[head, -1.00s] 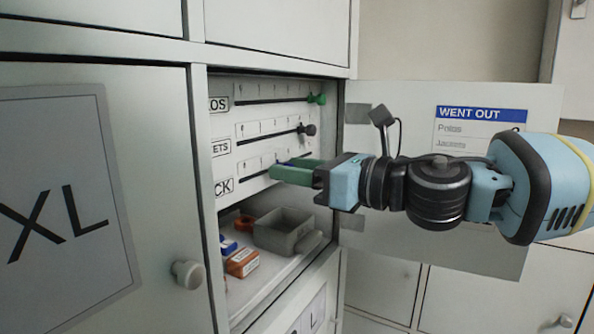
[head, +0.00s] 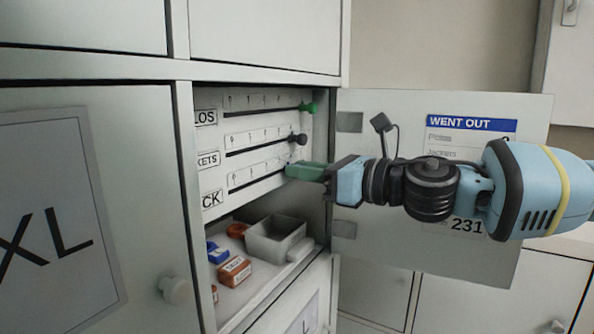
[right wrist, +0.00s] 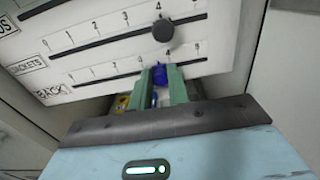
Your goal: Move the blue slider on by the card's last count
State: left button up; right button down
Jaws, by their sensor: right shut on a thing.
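The blue slider (right wrist: 160,75) is on the lowest track of the white panel (right wrist: 100,45), the row whose label ends in "ACK". My right gripper (right wrist: 160,88) is shut on it, a green finger on each side. The slider stands close to the printed 4; the fingers partly cover the scale. In the head view my right gripper (head: 292,171) is at the right part of that track and hides the slider. The card (head: 472,125), headed "WENT OUT", hangs on the open door; my arm covers its lower lines and counts. My left gripper is not in view.
Above are a green slider (head: 308,107) at its track's right end and a dark slider (head: 299,139) on the middle track. Below, the shelf holds a grey bin (head: 277,240) and small orange and blue boxes. The open door (head: 390,250) stands behind my arm.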

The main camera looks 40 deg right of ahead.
jog(key=shift+w+d, duration=0.3)
jog(key=shift+d, duration=0.45)
jog(key=c, duration=1.3)
grip_release()
jog(key=shift+d, duration=0.1)
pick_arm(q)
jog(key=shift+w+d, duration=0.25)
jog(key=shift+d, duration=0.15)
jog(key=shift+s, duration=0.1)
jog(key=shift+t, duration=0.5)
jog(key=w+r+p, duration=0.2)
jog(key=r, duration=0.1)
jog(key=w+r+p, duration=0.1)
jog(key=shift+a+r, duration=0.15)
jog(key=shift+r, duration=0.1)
pick_arm(e)
jog(key=v, duration=0.7)
jog(key=shift+s+d, duration=0.1)
jog(key=shift+s, duration=0.3)
